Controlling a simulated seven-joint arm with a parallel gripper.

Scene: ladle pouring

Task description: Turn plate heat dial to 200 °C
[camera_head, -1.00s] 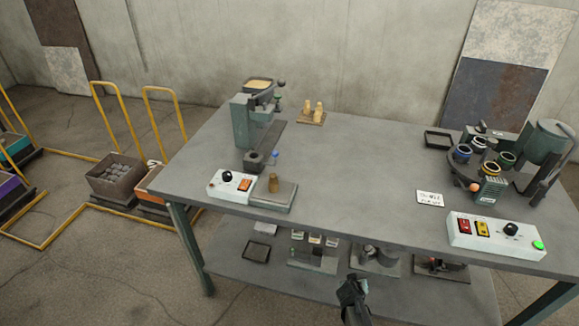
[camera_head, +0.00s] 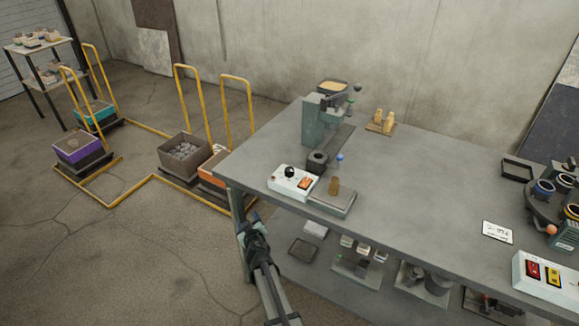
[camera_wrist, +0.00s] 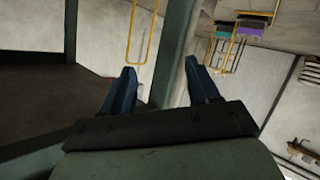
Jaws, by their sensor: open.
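The plate heat dial (camera_head: 290,172) is a black knob on a white control box (camera_head: 284,184) at the left front of the table. An orange switch (camera_head: 305,183) sits beside it. The box adjoins a grey plate (camera_head: 333,205) with a small brown cylinder (camera_head: 334,185) standing on it. The dial's markings are too small to read. My gripper (camera_head: 250,222) is below and left of the control box, near the table's left front leg, apart from the dial. In the wrist view its two blue-grey fingers (camera_wrist: 164,82) are spread and empty.
The grey table (camera_head: 420,185) has clear middle space. A green press-like device (camera_head: 315,125) stands behind the plate. A second control box (camera_head: 545,280) and a carousel of cups (camera_head: 555,205) are at right. A lower shelf (camera_head: 320,265) holds equipment. Yellow-framed carts (camera_head: 185,155) stand left.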

